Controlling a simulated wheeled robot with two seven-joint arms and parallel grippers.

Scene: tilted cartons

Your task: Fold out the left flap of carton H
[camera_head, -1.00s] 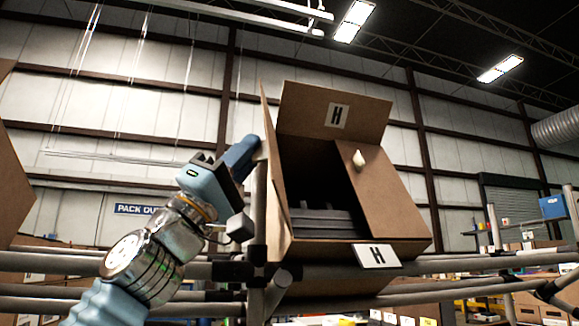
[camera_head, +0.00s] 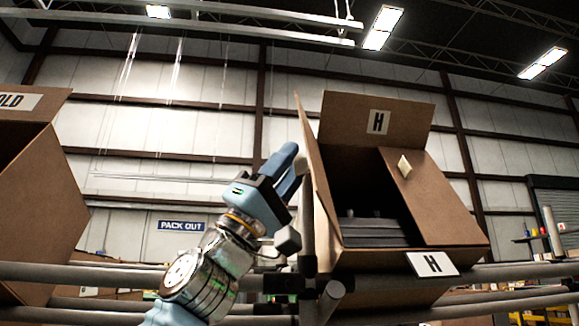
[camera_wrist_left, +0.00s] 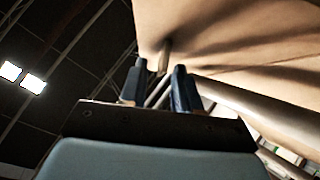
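Carton H (camera_head: 430,292) is a tilted brown box on a grey pipe frame, with its opening facing me. Its back flap (camera_head: 350,115) stands up with an H label. Its right flap (camera_head: 432,195) lies out to the right, with a small pale tab. Its left flap (camera_head: 318,190) stands up steeply along the left side of the opening. My left gripper (camera_head: 296,160) is just outside the left flap; I cannot tell whether it touches. In the left wrist view its fingers (camera_wrist_left: 160,82) are apart with nothing seen gripped, below a brown cardboard surface (camera_wrist_left: 235,40). My right gripper is not in view.
Grey pipe rails (camera_head: 110,277) run across below, and an upright post (camera_head: 307,225) stands close beside my left gripper. Another brown carton (camera_head: 40,190), its label partly reading OLD, is at the far left.

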